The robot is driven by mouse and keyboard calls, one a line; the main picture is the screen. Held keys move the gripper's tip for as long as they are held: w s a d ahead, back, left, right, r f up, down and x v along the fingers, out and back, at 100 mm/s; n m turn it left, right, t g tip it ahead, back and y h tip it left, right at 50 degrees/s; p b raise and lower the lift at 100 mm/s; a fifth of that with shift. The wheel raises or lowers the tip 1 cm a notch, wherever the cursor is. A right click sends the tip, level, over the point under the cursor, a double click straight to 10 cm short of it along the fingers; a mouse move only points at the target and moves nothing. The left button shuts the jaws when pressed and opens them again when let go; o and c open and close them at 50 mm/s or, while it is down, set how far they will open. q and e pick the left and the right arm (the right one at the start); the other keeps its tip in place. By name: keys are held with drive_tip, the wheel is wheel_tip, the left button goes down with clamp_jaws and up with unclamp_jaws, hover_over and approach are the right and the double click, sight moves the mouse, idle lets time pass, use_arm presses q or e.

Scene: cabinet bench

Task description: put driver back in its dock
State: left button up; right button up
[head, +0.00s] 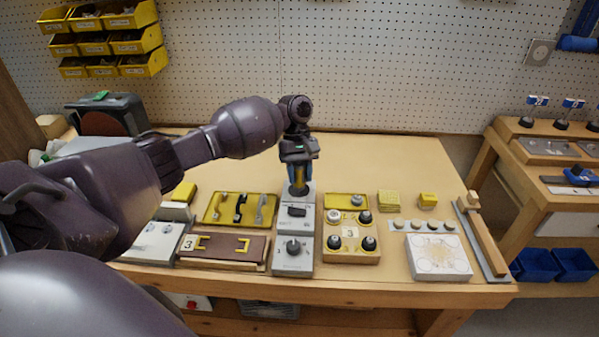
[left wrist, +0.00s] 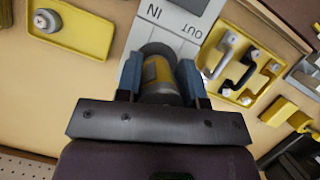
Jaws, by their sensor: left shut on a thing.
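The driver (head: 298,188) is a short upright cylinder with a yellow band and a dark lower end. It stands at the back end of a narrow grey-white unit (head: 305,226), which I take to be its dock. My left gripper (head: 299,176) is shut on the driver from above. In the left wrist view, the blue fingers (left wrist: 162,84) lie on both sides of the grey and yellow driver (left wrist: 158,72). My right gripper is not in view.
A yellow tray with handles (head: 262,221) and a brown board (head: 190,256) lie left of the unit. A yellow tray with a round part (head: 361,201) and a block of black knobs (head: 375,257) lie right. The bench behind (head: 390,155) is clear.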

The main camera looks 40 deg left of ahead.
use_arm(q)
drive_tip(key=shift+f, duration=0.3)
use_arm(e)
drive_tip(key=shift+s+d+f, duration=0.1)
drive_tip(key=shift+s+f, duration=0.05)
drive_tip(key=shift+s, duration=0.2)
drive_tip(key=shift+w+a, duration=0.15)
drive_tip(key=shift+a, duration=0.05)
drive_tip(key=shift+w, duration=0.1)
use_arm(q)
drive_tip(key=shift+f, duration=0.15)
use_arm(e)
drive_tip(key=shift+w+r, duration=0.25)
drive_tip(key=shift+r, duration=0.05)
use_arm(q)
drive_tip(key=shift+f, duration=0.5)
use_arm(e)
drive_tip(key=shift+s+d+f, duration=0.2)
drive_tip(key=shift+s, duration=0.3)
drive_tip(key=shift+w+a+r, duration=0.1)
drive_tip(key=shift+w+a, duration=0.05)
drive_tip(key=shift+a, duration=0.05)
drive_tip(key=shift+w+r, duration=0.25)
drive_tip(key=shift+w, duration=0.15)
use_arm(q)
drive_tip(key=shift+f+p, duration=0.1)
drive_tip(key=shift+p, duration=0.25)
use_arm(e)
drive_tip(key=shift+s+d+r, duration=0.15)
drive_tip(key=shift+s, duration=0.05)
